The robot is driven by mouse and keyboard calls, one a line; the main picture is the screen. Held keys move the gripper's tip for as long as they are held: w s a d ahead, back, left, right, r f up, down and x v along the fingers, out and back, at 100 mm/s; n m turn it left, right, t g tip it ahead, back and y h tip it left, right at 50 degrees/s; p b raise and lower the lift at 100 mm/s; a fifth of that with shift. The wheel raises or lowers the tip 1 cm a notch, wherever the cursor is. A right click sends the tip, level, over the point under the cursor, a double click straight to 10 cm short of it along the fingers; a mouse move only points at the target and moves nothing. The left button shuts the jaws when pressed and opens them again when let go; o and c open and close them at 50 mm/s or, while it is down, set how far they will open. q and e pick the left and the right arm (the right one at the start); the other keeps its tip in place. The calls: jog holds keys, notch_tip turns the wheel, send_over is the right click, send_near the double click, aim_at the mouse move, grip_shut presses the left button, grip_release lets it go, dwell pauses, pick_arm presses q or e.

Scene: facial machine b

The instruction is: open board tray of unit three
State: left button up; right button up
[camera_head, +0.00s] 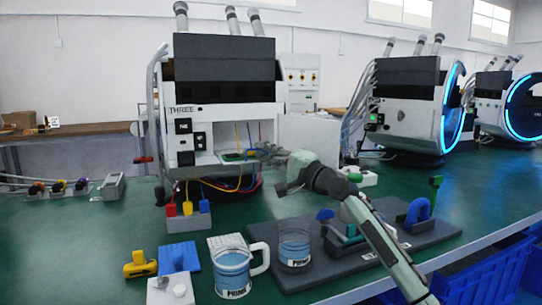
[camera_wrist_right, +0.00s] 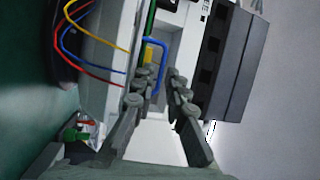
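Unit three (camera_head: 182,109), a white and dark machine labelled THREE, stands on the green bench. A green board (camera_head: 233,157) shows low in its front opening; its edge also shows in the right wrist view (camera_wrist_right: 150,18). My right gripper (camera_head: 256,150) reaches into that opening from the right. In the right wrist view its fingers (camera_wrist_right: 165,74) are apart, with a blue U-shaped handle (camera_wrist_right: 164,62) at or between the fingertips. Contact with the handle cannot be told. A yellow part (camera_wrist_right: 148,50) sits beside the handle. My left gripper is not in view.
Red, yellow and blue wires (camera_head: 232,188) hang below the opening. More machines (camera_head: 409,110) stand at right.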

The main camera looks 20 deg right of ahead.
jog(key=v, duration=1.2)
